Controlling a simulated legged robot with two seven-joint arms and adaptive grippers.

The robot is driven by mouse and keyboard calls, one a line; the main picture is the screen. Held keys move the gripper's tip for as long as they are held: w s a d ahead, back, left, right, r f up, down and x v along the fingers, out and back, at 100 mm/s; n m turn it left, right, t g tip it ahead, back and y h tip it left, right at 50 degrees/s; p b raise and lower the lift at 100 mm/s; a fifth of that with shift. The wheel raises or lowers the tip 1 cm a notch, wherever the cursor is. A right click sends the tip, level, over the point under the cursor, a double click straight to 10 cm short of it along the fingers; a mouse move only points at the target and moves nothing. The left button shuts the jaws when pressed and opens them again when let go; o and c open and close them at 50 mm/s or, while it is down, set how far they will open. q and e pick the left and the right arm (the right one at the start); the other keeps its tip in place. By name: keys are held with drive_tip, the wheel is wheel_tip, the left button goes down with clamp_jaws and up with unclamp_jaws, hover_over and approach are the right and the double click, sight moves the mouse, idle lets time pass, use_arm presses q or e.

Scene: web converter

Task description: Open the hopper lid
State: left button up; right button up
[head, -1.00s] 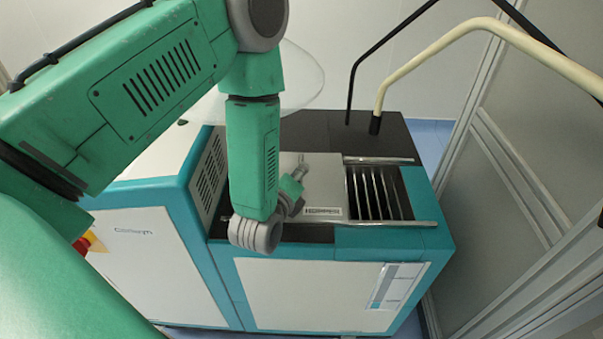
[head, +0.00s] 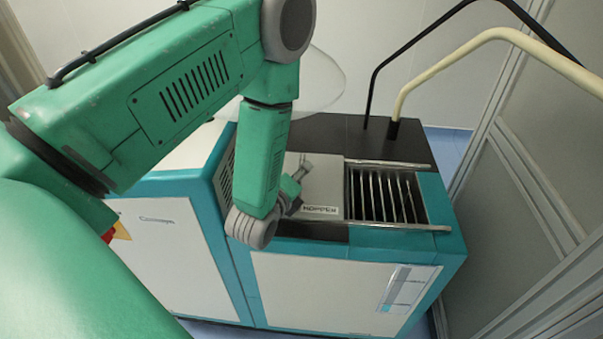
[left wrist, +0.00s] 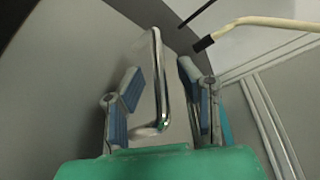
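The grey hopper lid (head: 322,184), labelled HOPPER, lies flat on top of the teal and white machine. It covers the left part of the opening. To its right a barred grate (head: 385,195) lies uncovered between two metal rails. My left gripper (head: 300,172) is over the lid, partly hidden by my wrist. In the left wrist view, the fingers of my left gripper (left wrist: 162,88) are apart, with a shiny metal handle (left wrist: 160,75) between them. Gaps show between the handle and both blue-padded fingers. My right gripper is not in view.
A cream bent tube (head: 455,62) and a black one rise behind the machine's right side. A grey panel wall (head: 540,150) stands close on the right. A clear rounded cover (head: 322,80) shows behind my arm. The machine's black rear top (head: 350,135) is bare.

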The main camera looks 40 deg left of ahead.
use_arm(q)
drive_tip(key=v, duration=1.1)
drive_tip(key=shift+s+d+f, duration=0.1)
drive_tip(key=shift+s, duration=0.25)
